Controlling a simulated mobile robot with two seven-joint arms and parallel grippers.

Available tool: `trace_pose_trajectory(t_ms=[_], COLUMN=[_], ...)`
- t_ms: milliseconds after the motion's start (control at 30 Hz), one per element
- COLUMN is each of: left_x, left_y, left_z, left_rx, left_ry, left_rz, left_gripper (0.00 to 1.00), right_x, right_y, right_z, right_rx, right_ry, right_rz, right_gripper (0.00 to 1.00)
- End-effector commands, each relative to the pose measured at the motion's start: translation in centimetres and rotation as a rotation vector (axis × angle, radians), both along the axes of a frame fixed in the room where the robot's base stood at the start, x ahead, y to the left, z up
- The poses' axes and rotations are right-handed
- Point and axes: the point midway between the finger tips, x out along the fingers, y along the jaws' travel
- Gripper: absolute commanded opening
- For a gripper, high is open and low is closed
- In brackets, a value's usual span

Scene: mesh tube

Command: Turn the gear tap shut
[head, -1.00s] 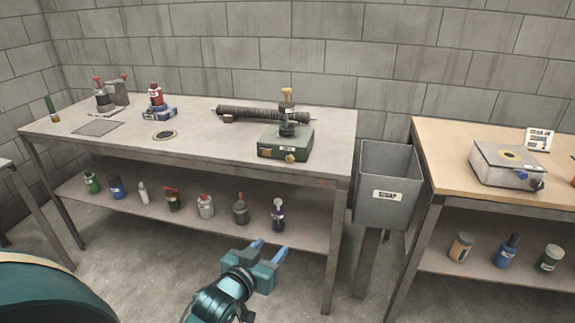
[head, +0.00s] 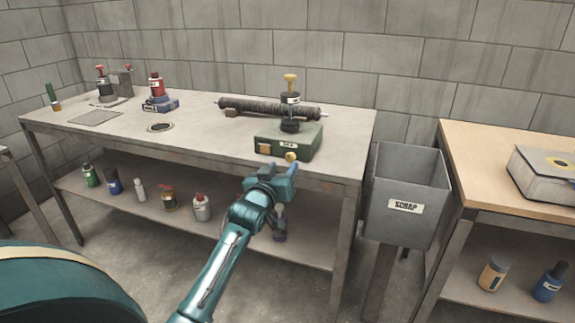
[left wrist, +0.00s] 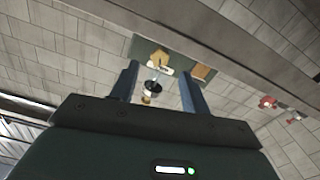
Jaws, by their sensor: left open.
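A green box (head: 296,142) with a small, unreadable label stands near the right front of the grey table. A small yellow knob (head: 290,157), which looks like the gear tap, sits on its front face beside an orange block (head: 264,149). The left wrist view shows the yellow knob (left wrist: 158,58) between the fingers and the orange block (left wrist: 202,73) to its right. My left gripper (head: 279,171) is open and empty, just in front of and below the knob, apart from it. My right gripper is not in view.
A black bottle-like part with a yellow top (head: 290,86) stands on the green box. A ribbed tube (head: 262,109) lies behind it. The grey table's front edge (head: 220,157) runs close to my left gripper. A grey bin (head: 408,185) stands right of the table.

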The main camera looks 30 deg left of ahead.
Motion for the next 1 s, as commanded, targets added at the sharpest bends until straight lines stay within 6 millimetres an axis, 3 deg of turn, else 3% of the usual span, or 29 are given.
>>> trace_pose_trajectory(t_ms=[100,233,667,1000], left_x=[2.1,3.5,4.3,4.3], left_y=[0.6,0.8,1.0,1.0], left_z=[0.0,-0.1,0.0,-0.1], left_rx=[0.000,0.000,0.000,0.001], left_ry=[-0.001,0.000,0.001,0.001], left_rz=[0.001,0.000,0.000,0.000], left_gripper=[0.46,0.46,0.46,0.19], right_x=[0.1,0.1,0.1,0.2], right_y=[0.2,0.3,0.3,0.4], right_z=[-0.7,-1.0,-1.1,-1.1], right_rx=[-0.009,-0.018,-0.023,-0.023], right_ry=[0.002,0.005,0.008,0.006], right_rz=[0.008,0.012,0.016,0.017], right_gripper=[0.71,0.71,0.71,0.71])
